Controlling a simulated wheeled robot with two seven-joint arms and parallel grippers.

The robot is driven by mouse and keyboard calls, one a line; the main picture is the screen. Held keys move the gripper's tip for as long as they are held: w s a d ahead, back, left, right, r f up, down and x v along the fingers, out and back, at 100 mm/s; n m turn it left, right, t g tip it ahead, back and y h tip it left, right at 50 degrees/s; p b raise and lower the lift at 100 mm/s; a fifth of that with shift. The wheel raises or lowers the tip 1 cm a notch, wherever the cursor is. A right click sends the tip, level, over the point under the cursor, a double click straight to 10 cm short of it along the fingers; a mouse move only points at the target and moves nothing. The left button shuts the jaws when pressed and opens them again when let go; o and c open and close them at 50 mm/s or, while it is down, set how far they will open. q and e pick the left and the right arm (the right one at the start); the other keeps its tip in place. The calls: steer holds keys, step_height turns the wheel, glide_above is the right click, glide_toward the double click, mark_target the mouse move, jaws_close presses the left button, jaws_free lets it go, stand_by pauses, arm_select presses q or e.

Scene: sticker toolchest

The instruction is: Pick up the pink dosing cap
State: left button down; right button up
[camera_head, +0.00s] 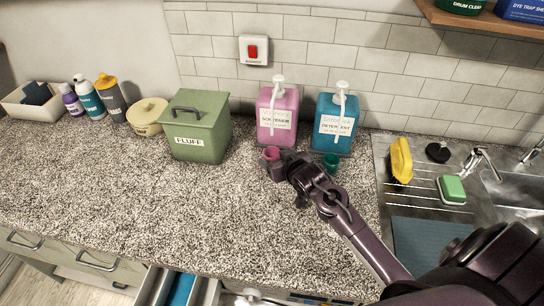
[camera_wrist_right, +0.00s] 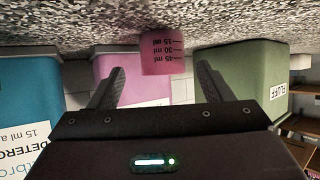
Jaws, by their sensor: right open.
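The pink dosing cap (camera_head: 271,153) stands on the speckled counter in front of the pink softener bottle (camera_head: 278,112). In the wrist view, which is upside down, the cap (camera_wrist_right: 163,52) shows its ml markings and appears between the two spread fingertips, with gaps on both sides. My right gripper (camera_head: 280,167) is open and low over the counter at the cap; I cannot tell how far the fingers reach around it. The gripper hides part of the cap's lower side in the head view. My left gripper is not in view.
A teal dosing cap (camera_head: 331,162) stands to the right, before the blue detergent bottle (camera_head: 336,123). The green FLUFF bin (camera_head: 198,128) is to the left. The sink with a wire rack (camera_head: 430,188) is at the right. The counter's left front is clear.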

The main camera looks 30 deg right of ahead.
mark_target(269, 152)
steer(key=p+x, duration=0.1)
steer(key=x, duration=0.2)
steer(key=shift+w+a+f, duration=0.1)
steer(key=shift+w, duration=0.35)
steer(key=shift+w+f, duration=0.15)
steer(key=shift+w, duration=0.05)
steer(key=shift+c, duration=0.7)
steer(key=c, duration=0.9)
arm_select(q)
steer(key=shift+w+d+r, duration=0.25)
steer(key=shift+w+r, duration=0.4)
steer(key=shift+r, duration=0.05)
